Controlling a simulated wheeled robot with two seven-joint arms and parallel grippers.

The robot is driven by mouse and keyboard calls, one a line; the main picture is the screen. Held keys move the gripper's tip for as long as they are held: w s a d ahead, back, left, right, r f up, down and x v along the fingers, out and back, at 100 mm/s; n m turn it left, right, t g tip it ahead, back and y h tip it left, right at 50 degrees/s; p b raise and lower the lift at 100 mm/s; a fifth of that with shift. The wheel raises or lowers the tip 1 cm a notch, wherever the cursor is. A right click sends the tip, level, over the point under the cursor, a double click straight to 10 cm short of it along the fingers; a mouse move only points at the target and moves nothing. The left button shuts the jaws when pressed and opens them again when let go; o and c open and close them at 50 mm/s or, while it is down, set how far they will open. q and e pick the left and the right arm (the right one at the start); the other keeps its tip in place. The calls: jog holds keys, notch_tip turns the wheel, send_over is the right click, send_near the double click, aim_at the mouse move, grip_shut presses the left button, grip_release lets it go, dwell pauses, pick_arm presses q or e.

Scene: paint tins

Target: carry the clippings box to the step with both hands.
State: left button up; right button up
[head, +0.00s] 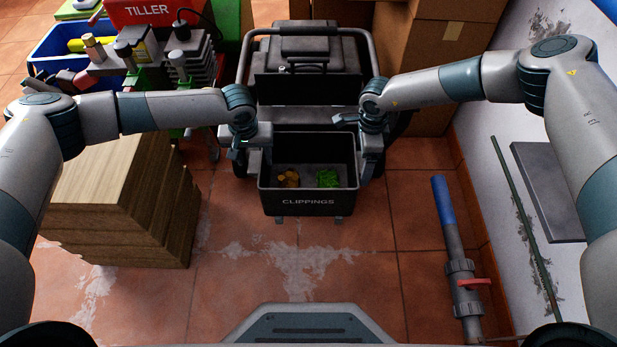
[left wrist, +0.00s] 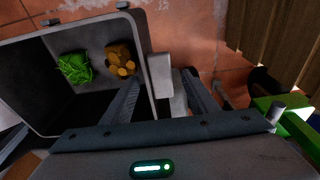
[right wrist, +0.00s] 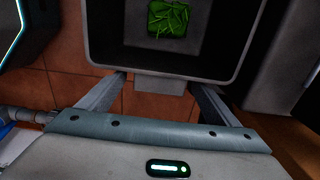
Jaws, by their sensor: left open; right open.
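The black clippings box (head: 308,202), lettered CLIPPINGS, is upright in front of a dark wheeled machine. It holds a green clump (head: 327,178) and a brown-yellow clump (head: 288,178). My left gripper (head: 245,165) is open at the box's left side; in the left wrist view its fingers (left wrist: 160,95) are on either side of a pale tab on the box wall (left wrist: 146,60). My right gripper (head: 372,165) is open at the right side; in the right wrist view its fingers (right wrist: 158,92) flank a similar tab. The layered wooden block (head: 120,205) at left may be the step.
The dark machine (head: 305,55) stands directly behind the box. A red TILLER machine (head: 150,12) and blue crate (head: 55,45) are at back left, cardboard boxes (head: 425,60) at back right. A pipe with a red valve (head: 462,275) lies at right. Floor in front is clear.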

pick_arm(q)
jog(key=shift+w+f, duration=0.1)
jog(key=shift+f, duration=0.55)
pick_arm(e)
jog(key=shift+f, duration=0.7)
pick_arm(q)
grip_shut()
pick_arm(e)
jog(key=c, duration=1.5)
jog(key=shift+r, duration=0.1)
jog(key=shift+c, duration=1.3)
